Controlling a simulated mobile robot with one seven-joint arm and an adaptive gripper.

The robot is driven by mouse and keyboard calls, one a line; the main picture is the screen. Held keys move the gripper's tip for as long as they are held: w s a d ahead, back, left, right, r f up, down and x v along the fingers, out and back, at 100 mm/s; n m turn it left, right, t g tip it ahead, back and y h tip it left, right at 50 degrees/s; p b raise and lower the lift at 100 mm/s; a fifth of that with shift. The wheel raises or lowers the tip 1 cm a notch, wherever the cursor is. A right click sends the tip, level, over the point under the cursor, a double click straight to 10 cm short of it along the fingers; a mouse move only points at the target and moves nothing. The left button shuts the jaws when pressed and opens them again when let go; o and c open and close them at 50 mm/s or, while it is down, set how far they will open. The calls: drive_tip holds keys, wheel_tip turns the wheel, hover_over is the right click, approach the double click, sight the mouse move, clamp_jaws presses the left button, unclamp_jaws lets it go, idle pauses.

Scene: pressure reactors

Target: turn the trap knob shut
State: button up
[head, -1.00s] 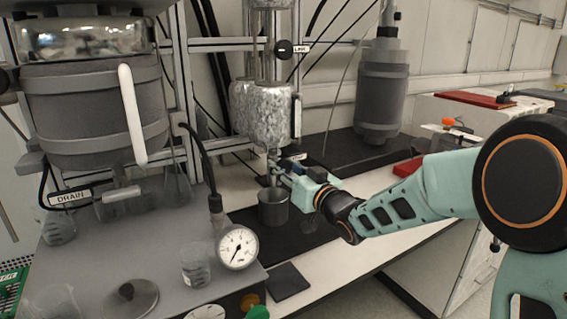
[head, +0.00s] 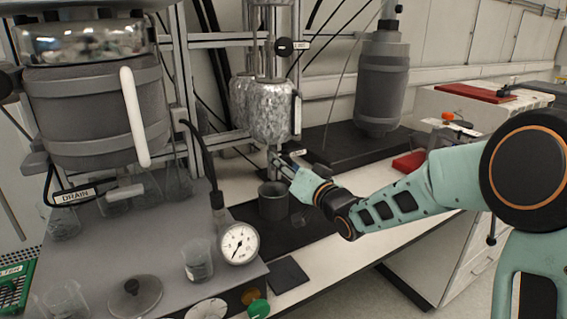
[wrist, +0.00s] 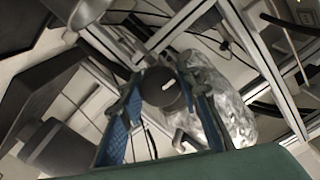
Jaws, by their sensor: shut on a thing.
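The trap knob (wrist: 160,92) is a round black knob with a short white mark on its face, seen between my fingers in the wrist view. The white mark lies slightly slanted across the picture. My gripper (wrist: 158,98) has its two blue-padded fingers on either side of the knob and is shut on it. In the head view my gripper (head: 283,163) is just below the foil-wrapped vessel (head: 271,118), and its fingers hide the knob there. A dark grey cup (head: 273,205) stands below the gripper.
A pressure gauge (head: 238,244) and a beaker (head: 197,262) stand front left. A large grey reactor (head: 95,105) is at left, and a grey cylinder (head: 382,85) hangs behind the arm.

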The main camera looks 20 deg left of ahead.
drive_tip(key=o, duration=1.2)
drive_tip(key=v, duration=1.2)
drive_tip(key=shift+p, duration=0.35)
